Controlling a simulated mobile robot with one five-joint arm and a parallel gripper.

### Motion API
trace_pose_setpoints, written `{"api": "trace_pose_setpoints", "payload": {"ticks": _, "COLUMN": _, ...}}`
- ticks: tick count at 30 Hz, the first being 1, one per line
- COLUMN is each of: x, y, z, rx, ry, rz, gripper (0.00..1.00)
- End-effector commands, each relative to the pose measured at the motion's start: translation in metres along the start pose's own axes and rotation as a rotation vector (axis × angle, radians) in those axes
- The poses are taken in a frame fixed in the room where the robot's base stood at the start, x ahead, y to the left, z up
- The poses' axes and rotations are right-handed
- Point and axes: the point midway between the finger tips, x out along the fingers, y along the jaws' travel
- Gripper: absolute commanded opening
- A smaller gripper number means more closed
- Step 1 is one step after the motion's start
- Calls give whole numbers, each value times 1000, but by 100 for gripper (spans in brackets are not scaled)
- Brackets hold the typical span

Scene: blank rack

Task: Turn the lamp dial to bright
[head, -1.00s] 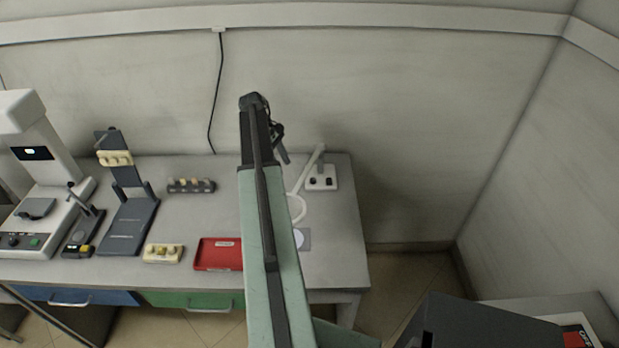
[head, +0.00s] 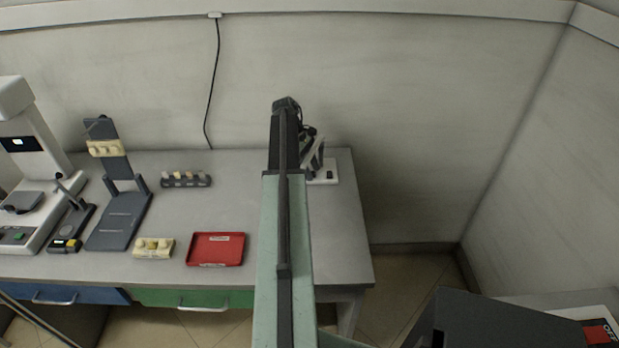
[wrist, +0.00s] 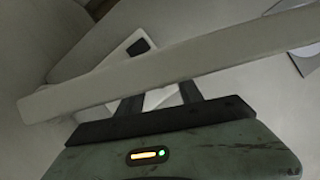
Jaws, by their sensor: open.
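The lamp's white base (head: 322,178) is at the back right of the bench, partly hidden by my arm in the head view. A small dark control (head: 330,174) shows on it, and in the wrist view a dark control (wrist: 138,47) sits on the white base (wrist: 112,66). I cannot read its setting. The lamp's pale arm (wrist: 170,65) crosses the wrist view in front of my fingers, hiding their tips. My gripper (wrist: 162,98) is open; in the head view it (head: 315,158) is over the lamp base. I cannot tell whether it touches the lamp.
A red tray (head: 216,250), a cream block with knobs (head: 154,249) and a dark rack (head: 186,180) stand on the bench left of my arm. A dark stand (head: 118,222) is further left. A disc on a grey square (wrist: 305,54) shows at right.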

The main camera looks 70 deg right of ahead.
Motion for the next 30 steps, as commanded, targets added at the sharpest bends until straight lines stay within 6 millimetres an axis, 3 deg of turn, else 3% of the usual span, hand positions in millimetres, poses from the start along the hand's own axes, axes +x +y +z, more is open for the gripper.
{"api": "trace_pose_setpoints", "payload": {"ticks": 5, "x": -1, "y": 0, "z": 0, "rx": 0, "ry": 0, "rz": 1, "gripper": 43}}
{"api": "trace_pose_setpoints", "payload": {"ticks": 10, "x": -1, "y": 0, "z": 0, "rx": -1, "ry": 0, "rz": 1, "gripper": 1}}
{"api": "trace_pose_setpoints", "payload": {"ticks": 11, "x": -1, "y": 0, "z": 0, "rx": -1, "ry": 0, "rz": 1, "gripper": 0}}
{"api": "trace_pose_setpoints", "payload": {"ticks": 16, "x": -1, "y": -2, "z": 0, "rx": -32, "ry": 1, "rz": 15, "gripper": 0}}
{"api": "trace_pose_setpoints", "payload": {"ticks": 24, "x": -1, "y": -4, "z": 0, "rx": -249, "ry": 5, "rz": 104, "gripper": 0}}
{"api": "trace_pose_setpoints", "payload": {"ticks": 30, "x": -1, "y": -3, "z": 0, "rx": -257, "ry": 5, "rz": 106, "gripper": 0}}
